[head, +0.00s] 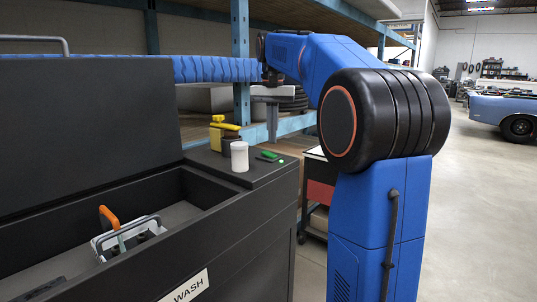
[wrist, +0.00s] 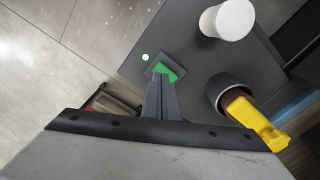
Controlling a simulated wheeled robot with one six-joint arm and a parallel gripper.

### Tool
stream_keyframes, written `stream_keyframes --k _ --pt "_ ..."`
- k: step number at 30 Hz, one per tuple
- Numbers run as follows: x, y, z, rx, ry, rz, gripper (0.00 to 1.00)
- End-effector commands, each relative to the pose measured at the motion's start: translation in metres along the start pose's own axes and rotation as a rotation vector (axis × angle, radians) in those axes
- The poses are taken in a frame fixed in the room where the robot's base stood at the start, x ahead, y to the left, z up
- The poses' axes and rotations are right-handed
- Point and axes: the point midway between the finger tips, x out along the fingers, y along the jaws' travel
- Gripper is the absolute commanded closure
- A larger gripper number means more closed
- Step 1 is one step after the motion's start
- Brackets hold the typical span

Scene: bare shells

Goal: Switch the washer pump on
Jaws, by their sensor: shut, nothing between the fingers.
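The parts washer (head: 160,255) is a dark cabinet marked "WASH" with its lid up. On its right-hand ledge is the pump switch (head: 268,155), a green rocker on a dark plate; it also shows in the wrist view (wrist: 170,73). Beside it a small round lamp (wrist: 145,57) glows green, seen in the head view too (head: 281,162). My gripper (head: 272,139) is shut and empty, pointing down over the switch. In the wrist view its fingertips (wrist: 162,82) overlap the switch's near edge. The head view shows a small gap above the switch.
A white cylinder (head: 239,157) stands beside the switch. A basket with an orange-handled item (head: 109,216) sits in the basin. Blue shelving (head: 241,60) stands behind; a red cart (head: 320,192) is at the right.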

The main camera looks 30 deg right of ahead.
Motion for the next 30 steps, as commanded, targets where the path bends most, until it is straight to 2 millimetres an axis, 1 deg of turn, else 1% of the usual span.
stream_keyframes --k 9,15,30 --pt "-0.021 0.0 0.0 0.0 0.0 0.0 1.0" --pt "-0.03 0.0 0.0 0.0 0.0 0.0 1.0" --pt "-0.032 0.0 0.0 0.0 -0.001 0.0 1.0"
